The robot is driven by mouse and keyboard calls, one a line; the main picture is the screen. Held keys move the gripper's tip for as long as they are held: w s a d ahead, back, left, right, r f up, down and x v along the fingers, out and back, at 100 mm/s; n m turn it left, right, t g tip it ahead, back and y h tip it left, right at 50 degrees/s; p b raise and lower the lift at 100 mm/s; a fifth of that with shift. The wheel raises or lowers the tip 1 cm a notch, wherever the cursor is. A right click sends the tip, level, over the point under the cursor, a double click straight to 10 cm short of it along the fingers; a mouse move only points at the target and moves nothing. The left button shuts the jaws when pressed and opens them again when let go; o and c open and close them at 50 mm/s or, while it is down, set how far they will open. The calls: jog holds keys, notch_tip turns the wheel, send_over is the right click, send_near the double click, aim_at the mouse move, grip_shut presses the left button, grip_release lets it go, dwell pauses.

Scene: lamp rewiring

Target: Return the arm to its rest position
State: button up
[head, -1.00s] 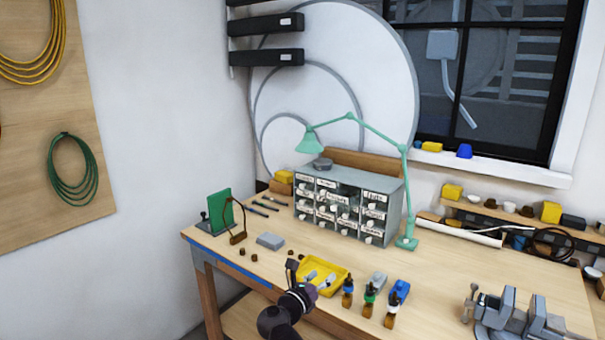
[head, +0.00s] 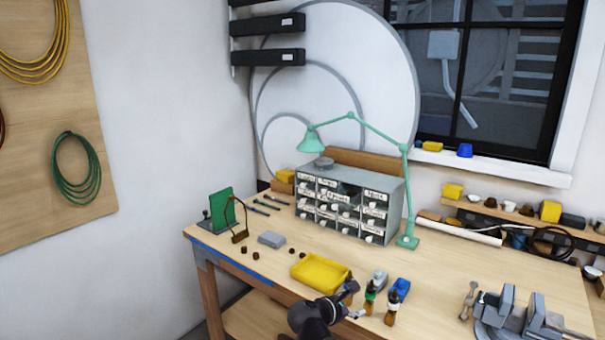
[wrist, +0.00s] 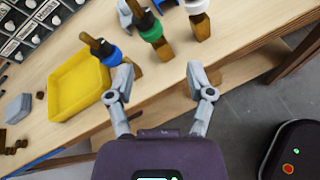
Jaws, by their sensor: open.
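My gripper (head: 355,300) is at the front edge of the workbench, right of the yellow tray. In the wrist view my gripper (wrist: 160,78) has its two grey fingers spread, with nothing between them. In the head view my gripper partly hides that piece.
The yellow tray (head: 313,285) looks empty. A grey drawer cabinet (head: 394,209) with a green lamp (head: 407,190) stands behind. A vise (head: 495,310) sits at the right. Small brown pieces (head: 244,250) lie at the left. Open floor (wrist: 238,95) lies beyond the bench edge.

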jog(key=s+d+f+m+g+y, duration=0.3)
jog(key=s+f+m+g+y, duration=0.5)
jog(key=m, duration=1.4)
notch_tip(320, 180, down, 3)
jog(key=s+y, duration=0.2)
jog(key=shift+s+d+f+g, duration=0.15)
jog(key=shift+s+d+g, duration=0.25)
